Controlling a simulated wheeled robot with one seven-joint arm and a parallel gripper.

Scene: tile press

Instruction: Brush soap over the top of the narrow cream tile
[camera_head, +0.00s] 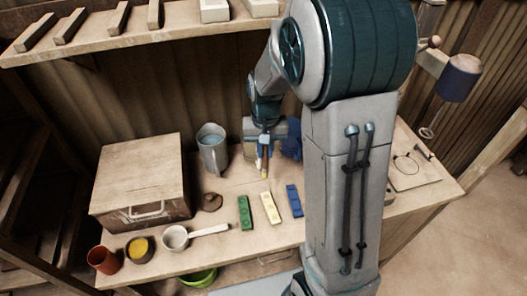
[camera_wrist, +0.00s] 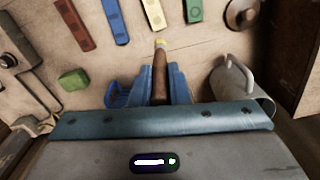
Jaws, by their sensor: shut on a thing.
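The narrow cream tile (camera_head: 270,208) lies on the bench between a green tile (camera_head: 245,212) and a blue tile (camera_head: 294,201). It also shows at the top edge of the wrist view (camera_wrist: 154,14), partly cut off. My gripper (camera_wrist: 161,72) is shut on the brown handle of a brush (camera_wrist: 159,88). In the head view my gripper (camera_head: 265,142) is behind the tile row, with the brush (camera_head: 265,166) pointing down and its pale yellow tip just beyond the cream tile's far end. I cannot tell whether the tip touches the bench. No soap is discernible on the tile.
A white long-handled cup (camera_head: 175,238), a yellow-filled cup (camera_head: 140,247) and a red-brown cup (camera_head: 104,259) stand front left. A wooden box (camera_head: 138,172), metal jug (camera_head: 213,150) and round brown lid-like thing (camera_head: 211,201) stand left. The wrist view shows a red tile (camera_wrist: 75,25) and green block (camera_wrist: 73,79).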

